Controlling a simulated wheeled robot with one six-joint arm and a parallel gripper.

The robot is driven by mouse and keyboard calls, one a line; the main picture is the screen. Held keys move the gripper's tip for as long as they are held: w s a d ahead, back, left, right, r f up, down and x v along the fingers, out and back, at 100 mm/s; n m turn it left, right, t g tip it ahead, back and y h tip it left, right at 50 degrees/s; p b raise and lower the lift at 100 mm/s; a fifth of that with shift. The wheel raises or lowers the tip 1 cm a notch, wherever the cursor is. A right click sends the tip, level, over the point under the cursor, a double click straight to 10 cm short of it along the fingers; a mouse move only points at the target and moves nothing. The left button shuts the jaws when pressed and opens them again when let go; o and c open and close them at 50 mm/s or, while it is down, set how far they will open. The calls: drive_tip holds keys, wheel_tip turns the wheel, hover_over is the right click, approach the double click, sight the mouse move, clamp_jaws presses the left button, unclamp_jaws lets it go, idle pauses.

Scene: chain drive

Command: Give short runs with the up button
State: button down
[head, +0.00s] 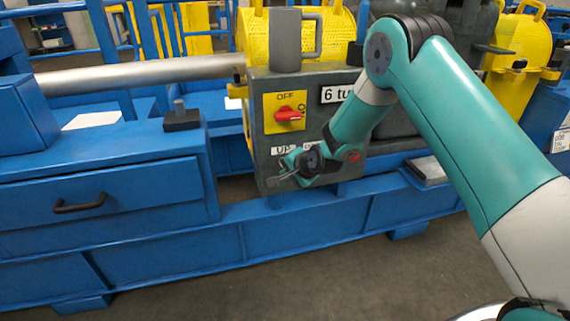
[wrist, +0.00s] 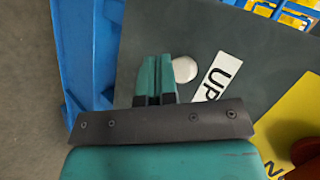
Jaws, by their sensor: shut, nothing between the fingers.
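The grey control box (head: 260,120) stands on the blue machine frame in the head view. It carries a label reading UP (head: 284,150), partly beside my gripper. In the wrist view the UP label (wrist: 217,76) lies right of a round white button (wrist: 185,69). My gripper (head: 277,181) is in front of the lower part of the box. In the wrist view my gripper's fingers (wrist: 154,62) are together and empty, their tips just left of the white button. The fingers partly overlap the button's left edge; I cannot tell whether they touch it.
A red switch (head: 289,114) on a yellow plate marked OFF sits above the labels. A grey mug (head: 287,42) stands on top of the box. A blue drawer (head: 100,195) with a black handle is at the left. Bare floor (head: 330,270) lies in front.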

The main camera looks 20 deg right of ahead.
drive_tip(key=s+p, duration=0.1)
drive_tip(key=s, duration=0.3)
drive_tip(key=shift+s, duration=0.35)
drive_tip(key=s+a+r+n+g+y, duration=0.1)
drive_tip(key=s+a+r+n+g, duration=0.15)
drive_tip(key=s+r+n, duration=0.45)
drive_tip(key=s+a+r+n+g+y, duration=0.15)
drive_tip(key=s+a+r, duration=0.25)
drive_tip(key=s+r, duration=0.55)
drive_tip(key=s+d+r+n+g+h, duration=0.15)
drive_tip(key=s+r+n, duration=0.3)
drive_tip(key=s, duration=0.55)
drive_tip(key=s+d+r+n+g+h, duration=0.1)
drive_tip(key=s+r+n+g, duration=0.3)
drive_tip(key=s, duration=0.6)
wheel_tip(320, 180, up, 25)
drive_tip(key=n+p, duration=0.1)
drive_tip(key=p, duration=2.4)
drive_tip(key=shift+s, duration=0.2)
